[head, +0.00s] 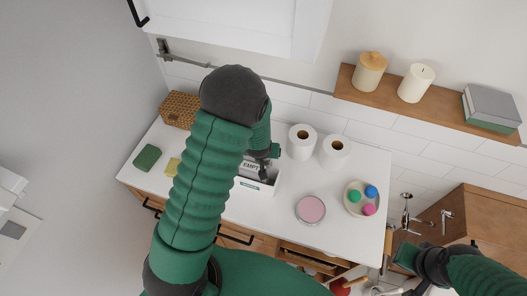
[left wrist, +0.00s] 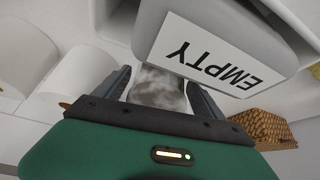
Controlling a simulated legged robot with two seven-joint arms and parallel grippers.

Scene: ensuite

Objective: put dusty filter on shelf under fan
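A grey, fuzzy piece that looks like the dusty filter (left wrist: 158,90) shows in the left wrist view, below a white part with an EMPTY label (left wrist: 208,55). My left gripper (left wrist: 160,95) has one finger on each side of it; whether they grip it is unclear. In the head view, my left gripper (head: 265,168) is at the white EMPTY-labelled box (head: 258,187) on the counter, and my arm covers part of it. My right gripper (head: 403,260) is at lower right, apart from the counter items; its fingers are unclear. I cannot make out a fan.
A wooden wall shelf (head: 428,108) holds a jar, a candle and books. On the white counter (head: 228,207) are paper rolls (head: 336,150), a woven basket (head: 179,110), a green sponge (head: 147,157), a pink round dish (head: 311,209) and a bowl of coloured balls (head: 352,208). A white cabinet hangs above.

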